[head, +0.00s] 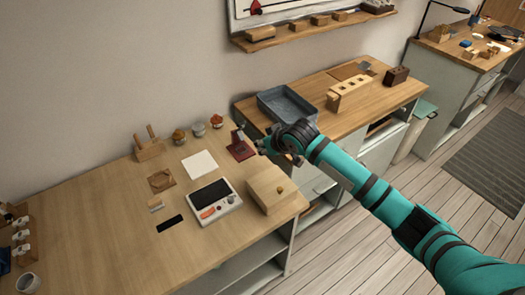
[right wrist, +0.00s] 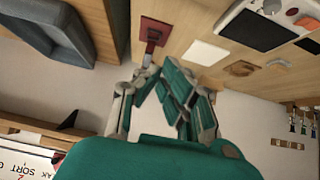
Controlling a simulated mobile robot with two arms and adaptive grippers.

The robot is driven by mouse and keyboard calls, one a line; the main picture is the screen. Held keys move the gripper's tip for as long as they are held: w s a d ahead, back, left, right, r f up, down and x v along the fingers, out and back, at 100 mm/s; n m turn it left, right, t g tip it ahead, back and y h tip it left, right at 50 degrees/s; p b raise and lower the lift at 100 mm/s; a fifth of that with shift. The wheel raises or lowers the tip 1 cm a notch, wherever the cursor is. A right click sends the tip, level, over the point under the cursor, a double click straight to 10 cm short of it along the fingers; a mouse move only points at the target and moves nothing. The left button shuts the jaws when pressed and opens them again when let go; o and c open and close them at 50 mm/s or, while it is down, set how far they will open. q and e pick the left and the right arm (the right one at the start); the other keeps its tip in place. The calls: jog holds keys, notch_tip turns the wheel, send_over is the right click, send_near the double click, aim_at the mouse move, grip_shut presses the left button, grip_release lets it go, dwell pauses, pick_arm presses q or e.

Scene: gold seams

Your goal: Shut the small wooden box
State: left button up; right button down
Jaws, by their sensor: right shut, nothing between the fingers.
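The small wooden box (head: 274,193) is pale and squarish, with a small round brown knob. It sits near the right end of the light wooden bench, beside the white device. Its top looks flat, but I cannot tell whether the lid is fully shut. My right gripper (head: 262,147) is above the far side of the bench, behind the box and apart from it. The right wrist view shows its fingers (right wrist: 150,77) shut and empty; the box is not seen there. My left gripper is not in view.
A white device with a dark screen (head: 214,199) stands left of the box. A dark red stand (head: 240,151) is close to my right gripper and shows in the right wrist view (right wrist: 154,30). A grey tray (head: 287,104) lies on the farther bench.

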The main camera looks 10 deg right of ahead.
jog(key=s+d+f+t+y+b, duration=0.2)
jog(key=s+t+b, duration=0.1)
jog(key=s, duration=0.1)
jog(key=t+y+b, duration=0.2)
jog(key=t+b, duration=0.6)
jog(key=b, duration=0.5)
send_over(284, 197)
jog(key=f, duration=0.5)
jog(key=shift+w+f, duration=0.2)
jog(key=shift+f, duration=0.05)
jog(key=shift+s+f+y+b, duration=0.2)
jog(key=shift+y+b, duration=0.1)
jog(key=shift+b, duration=0.1)
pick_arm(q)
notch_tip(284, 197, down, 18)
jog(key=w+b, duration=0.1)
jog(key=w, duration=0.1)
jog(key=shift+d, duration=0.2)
pick_arm(e)
jog(key=shift+s+d+f, duration=0.15)
jog(key=shift+s+f, duration=0.1)
jog(key=shift+f, duration=0.15)
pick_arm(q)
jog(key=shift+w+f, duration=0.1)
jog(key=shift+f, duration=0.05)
pick_arm(e)
jog(key=shift+f, duration=0.1)
